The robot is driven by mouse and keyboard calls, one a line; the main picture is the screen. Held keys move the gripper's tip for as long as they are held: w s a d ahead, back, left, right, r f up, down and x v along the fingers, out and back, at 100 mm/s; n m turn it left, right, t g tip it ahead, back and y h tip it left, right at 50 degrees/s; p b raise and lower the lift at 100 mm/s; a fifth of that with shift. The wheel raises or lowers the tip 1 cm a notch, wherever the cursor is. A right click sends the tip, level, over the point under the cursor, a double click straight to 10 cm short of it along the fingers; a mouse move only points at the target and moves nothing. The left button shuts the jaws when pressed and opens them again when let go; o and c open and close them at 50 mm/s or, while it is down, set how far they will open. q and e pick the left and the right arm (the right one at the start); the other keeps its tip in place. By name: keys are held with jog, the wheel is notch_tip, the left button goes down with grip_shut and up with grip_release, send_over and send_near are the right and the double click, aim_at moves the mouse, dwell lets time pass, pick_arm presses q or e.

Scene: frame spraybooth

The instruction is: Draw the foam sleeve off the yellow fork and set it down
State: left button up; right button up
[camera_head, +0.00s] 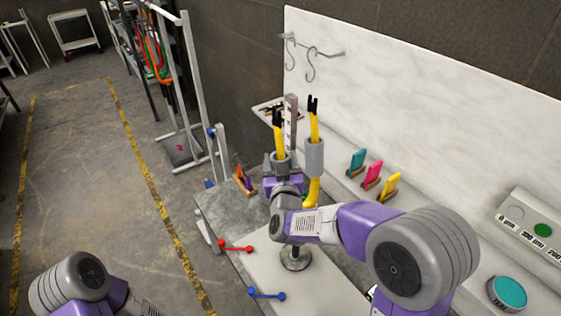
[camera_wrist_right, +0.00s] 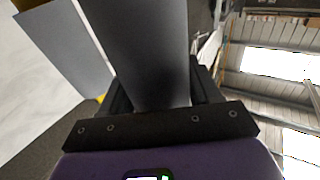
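The yellow fork (camera_head: 312,192) stands upright on a round metal base (camera_head: 296,262), with two prongs ending in black tips. A grey foam sleeve (camera_head: 314,158) sits around the right prong. Another grey foam sleeve (camera_head: 281,164) is around the left prong, below its black tip. My right gripper (camera_head: 280,172) is at this left sleeve. In the right wrist view the sleeve (camera_wrist_right: 145,50) fills the space between the fingers (camera_wrist_right: 160,95), which appear to touch both its sides. The other sleeve (camera_wrist_right: 62,50) stands beside it there. My left gripper is outside the head view.
A white backboard (camera_head: 420,90) with hooks (camera_head: 309,62) stands behind the bench (camera_head: 235,212). Teal, pink and yellow pieces (camera_head: 373,172) stand in holders along it. Red (camera_head: 236,246) and blue (camera_head: 267,294) handles lie near the front-left edge. A teal round pad (camera_head: 508,292) is at right.

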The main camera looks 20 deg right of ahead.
aim_at(279, 153)
jog(key=shift+c, duration=1.1)
jog(key=o, duration=0.3)
jog(key=c, duration=0.6)
jog(key=shift+o, duration=0.2)
jog(key=shift+r, duration=0.2)
jog(key=shift+w+r+p, duration=0.2)
jog(key=shift+r+p, duration=0.35)
jog(key=shift+r, duration=0.05)
jog(key=shift+a+r, duration=0.1)
jog(key=shift+r, duration=0.35)
jog(key=shift+w+a+r+p, duration=0.1)
jog(key=shift+w+r+p, duration=0.1)
jog(key=shift+r+p, duration=0.85)
